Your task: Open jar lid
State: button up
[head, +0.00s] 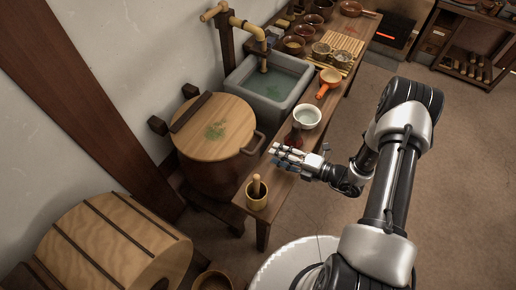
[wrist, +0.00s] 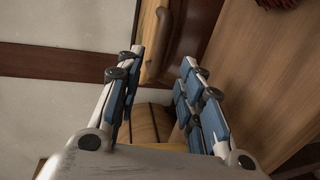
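A large brown jar (head: 215,175) stands by the wall in the head view. Its round pale wooden lid (head: 235,112) sits flat on top, with a dark bar across it and a green patch on it. A loop handle (head: 255,143) sticks out at the jar's right side. My gripper (head: 276,153) is just right of the jar, above the bench edge, with its fingers pointing left. In the wrist view my gripper (wrist: 155,80) is open with nothing between its fingers. A curved brown part (wrist: 160,42), seemingly the jar's handle, shows beyond the fingertips.
The bench (head: 285,188) holds a mortar with pestle (head: 257,195), a white bowl (head: 307,117) and an orange pan (head: 328,80). A stone basin (head: 232,80) with a tap (head: 262,55) stands behind the jar. A slatted wooden drum (head: 110,245) lies at lower left. Floor at right is clear.

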aim_at(258, 146)
jog(key=b+x, duration=0.1)
jog(key=x, duration=0.8)
jog(key=shift+b, duration=0.4)
jog(key=shift+c, duration=0.5)
grip_shut()
